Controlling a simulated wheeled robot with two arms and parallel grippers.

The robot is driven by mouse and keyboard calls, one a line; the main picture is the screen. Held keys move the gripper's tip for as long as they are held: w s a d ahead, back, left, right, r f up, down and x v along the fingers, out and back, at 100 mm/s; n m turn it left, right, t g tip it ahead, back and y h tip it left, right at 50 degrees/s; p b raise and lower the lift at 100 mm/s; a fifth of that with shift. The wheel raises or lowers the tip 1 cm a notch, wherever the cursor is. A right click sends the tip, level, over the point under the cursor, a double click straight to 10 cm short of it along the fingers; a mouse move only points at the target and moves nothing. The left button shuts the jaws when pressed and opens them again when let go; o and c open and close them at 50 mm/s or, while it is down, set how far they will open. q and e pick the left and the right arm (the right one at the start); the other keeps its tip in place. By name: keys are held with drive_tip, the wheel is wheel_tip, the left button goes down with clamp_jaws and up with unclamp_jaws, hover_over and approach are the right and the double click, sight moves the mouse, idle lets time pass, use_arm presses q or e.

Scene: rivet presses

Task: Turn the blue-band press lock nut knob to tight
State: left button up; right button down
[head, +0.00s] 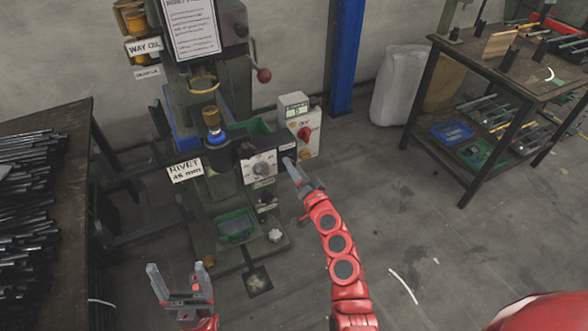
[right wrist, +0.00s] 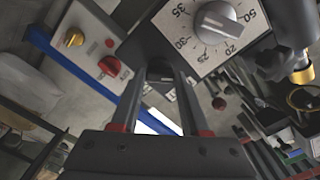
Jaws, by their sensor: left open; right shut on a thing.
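The press (head: 222,75) stands at centre left in the head view, with a blue band (head: 182,142) on its column. Its dial box carries a grey dial knob (head: 261,169) on a white numbered plate; the dial also shows in the right wrist view (right wrist: 215,22). My right gripper (head: 290,163) is at the right end of the dial box. In the right wrist view its fingers (right wrist: 160,80) are shut on a small dark knob (right wrist: 160,68), mostly hidden between the tips; its turn position cannot be read. My left gripper (head: 180,284) is open and empty, low in front of the press.
A control box (head: 298,128) with a red switch stands just right of my right gripper. A rod-laden table (head: 85,112) is at left, and a workbench (head: 445,45) at right. A green tray (head: 236,226) sits low on the press.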

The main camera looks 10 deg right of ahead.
drive_tip(key=m, duration=0.7)
drive_tip(key=shift+f+m, duration=0.15)
drive_tip(key=shift+m, duration=0.25)
drive_tip(key=shift+a+m, duration=0.1)
drive_tip(key=shift+m, duration=0.2)
drive_tip(key=shift+c, duration=2)
unclamp_jaws()
drive_tip(key=b+v, duration=0.1)
drive_tip(key=v, duration=1.6)
drive_tip(key=shift+s+b, duration=0.2)
drive_tip(key=shift+b, duration=0.15)
